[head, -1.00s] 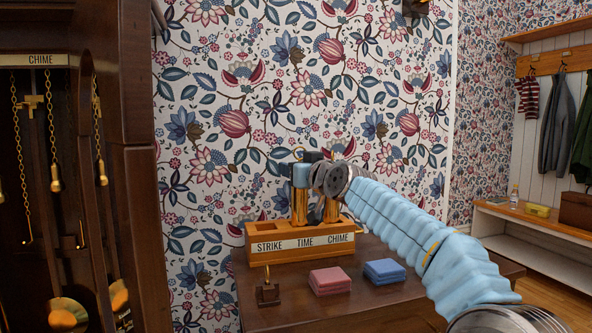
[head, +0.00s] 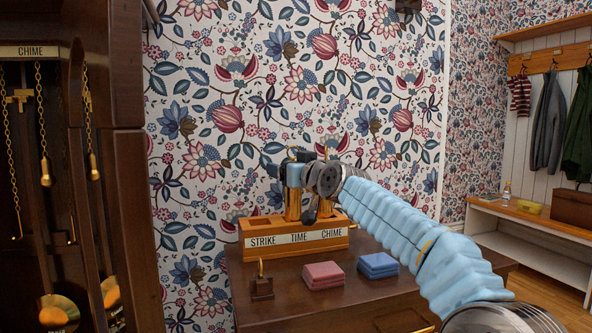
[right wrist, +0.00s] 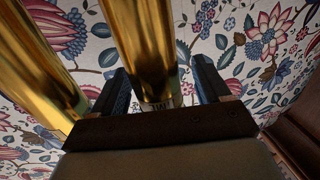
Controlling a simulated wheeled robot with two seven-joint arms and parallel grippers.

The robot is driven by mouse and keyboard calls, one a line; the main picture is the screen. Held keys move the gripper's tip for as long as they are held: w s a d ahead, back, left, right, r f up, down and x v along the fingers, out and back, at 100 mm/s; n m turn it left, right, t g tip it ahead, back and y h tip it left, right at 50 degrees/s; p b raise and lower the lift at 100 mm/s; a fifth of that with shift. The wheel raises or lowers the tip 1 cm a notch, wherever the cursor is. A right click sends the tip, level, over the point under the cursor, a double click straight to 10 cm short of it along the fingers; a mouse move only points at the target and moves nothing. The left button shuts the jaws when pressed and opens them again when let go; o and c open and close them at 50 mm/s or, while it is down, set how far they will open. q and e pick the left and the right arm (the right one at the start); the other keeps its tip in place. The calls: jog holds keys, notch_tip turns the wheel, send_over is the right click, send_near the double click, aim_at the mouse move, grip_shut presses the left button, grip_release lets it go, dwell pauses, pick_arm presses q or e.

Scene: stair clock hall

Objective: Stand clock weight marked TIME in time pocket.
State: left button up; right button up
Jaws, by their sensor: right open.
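The wooden rack (head: 296,248) carries the labels STRIKE, TIME and CHIME. One brass cylinder (head: 292,204) stands upright at the TIME pocket, its foot hidden behind the front wall. Another brass cylinder (head: 326,207) is to its right at the CHIME pocket, partly covered by my arm. The STRIKE pocket looks empty. My right gripper (head: 304,174) is at the top of the cylinders, its fingers open. In the right wrist view a brass cylinder (right wrist: 147,50), with a partly hidden label that seems to start "TIM", is between the two spread fingers. A second cylinder (right wrist: 38,60) is left of them.
The rack stands on a dark wooden table (head: 330,300) against the papered wall. In front of it are a small dark block with a brass hook (head: 262,288), a pink stack (head: 323,275) and a blue stack (head: 377,265). The tall clock case (head: 130,220) is at left.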

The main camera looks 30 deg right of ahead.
jog(key=s+b, duration=0.1)
jog(key=s, duration=1.2)
jog(key=shift+s+a+r, duration=0.15)
jog(key=shift+s+a, duration=0.1)
jog(key=shift+s, duration=0.15)
